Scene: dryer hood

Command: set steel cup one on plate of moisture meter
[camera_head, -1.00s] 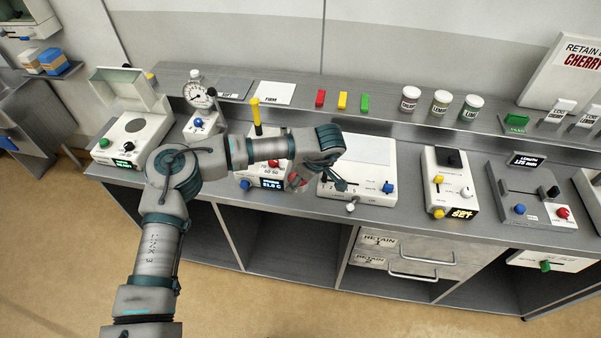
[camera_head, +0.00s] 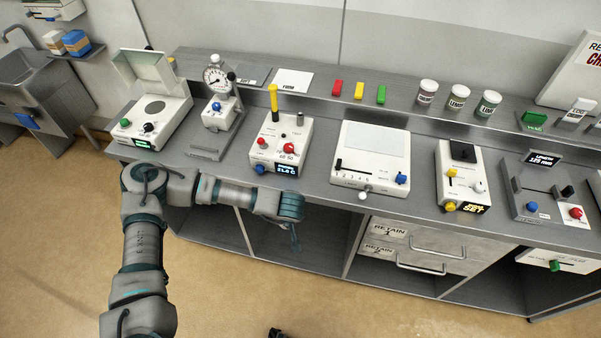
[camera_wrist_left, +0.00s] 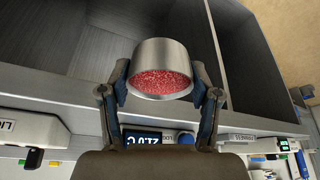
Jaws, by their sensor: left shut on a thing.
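A steel cup (camera_wrist_left: 160,64) with red granules inside shows in the left wrist view. My left gripper (camera_wrist_left: 162,88) is shut on it, with one finger on each side. In the head view my left gripper (camera_head: 296,238) is in front of the counter's front edge, beyond the counter top; the cup cannot be made out there. The device at the counter's left end, which looks like the moisture meter (camera_head: 170,122), has its lid (camera_head: 150,66) raised and a bare round grey plate (camera_head: 154,107).
A dial gauge stand (camera_head: 216,110) and a white device with a yellow-topped lever (camera_head: 279,148) stand right of the meter. A back ledge (camera_head: 310,98) holds coloured blocks and jars. Open shelf bays lie below the counter.

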